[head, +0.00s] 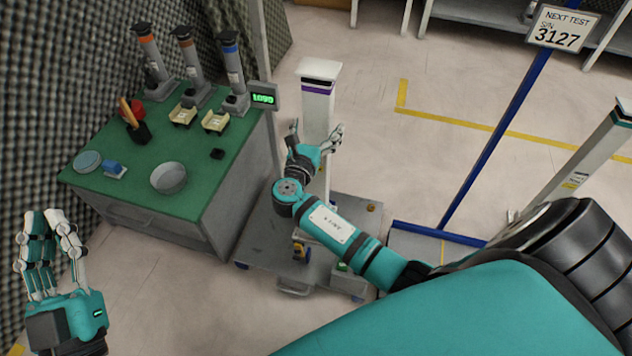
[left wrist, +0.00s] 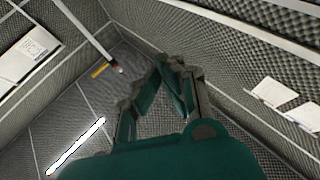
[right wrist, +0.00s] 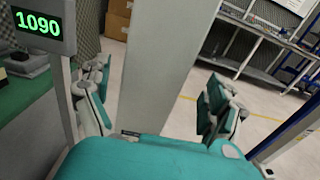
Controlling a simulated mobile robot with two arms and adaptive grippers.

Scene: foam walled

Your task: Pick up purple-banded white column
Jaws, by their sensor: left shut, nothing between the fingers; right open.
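The purple-banded white column (head: 317,105) stands upright on a grey wheeled cart in the head view, its purple band just under the flat white top. My right gripper (head: 319,138) is open at the column, below the band. In the right wrist view the column (right wrist: 165,70) rises between the two spread fingers of my right gripper (right wrist: 160,105), with a gap visible on the right side. Whether the left finger touches it I cannot tell. My left gripper (head: 48,225) is at the lower left, empty and shut, away from the column; the left wrist view shows its fingers (left wrist: 165,75) against foam walls.
A display (head: 264,97) reading 1090 is close beside the column. A blue sign stand (head: 500,135) and a teal-banded white column (head: 585,160) stand right.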

